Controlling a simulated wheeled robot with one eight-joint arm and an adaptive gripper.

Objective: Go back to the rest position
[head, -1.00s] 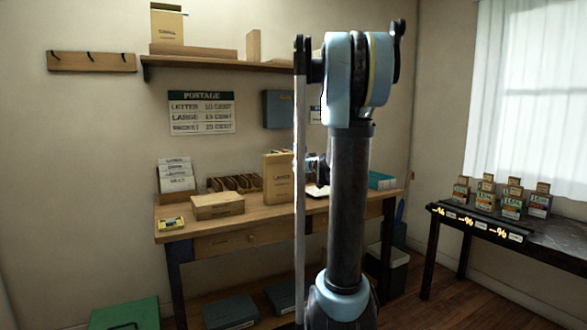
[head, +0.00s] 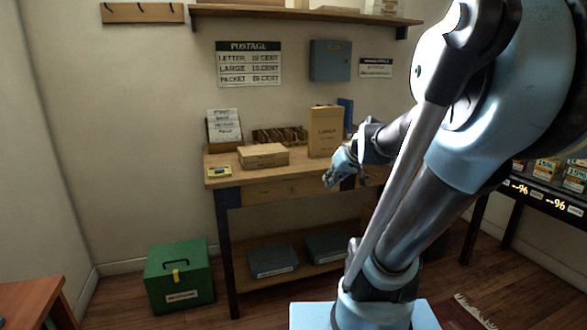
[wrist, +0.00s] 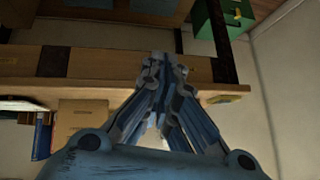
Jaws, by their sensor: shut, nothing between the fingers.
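My gripper (head: 334,178) is in front of the wooden desk (head: 222,178) in the head view, near the front edge of its top. It is empty, with its fingers together. In the wrist view my gripper (wrist: 163,62) points toward the desk's front (wrist: 95,66), and its fingertips meet. My arm is bent and fills much of the right side of the head view. It hides the right end of the desk.
A green box (head: 180,275) sits on the floor at left. A dark price-rail table (head: 545,195) stands at right.

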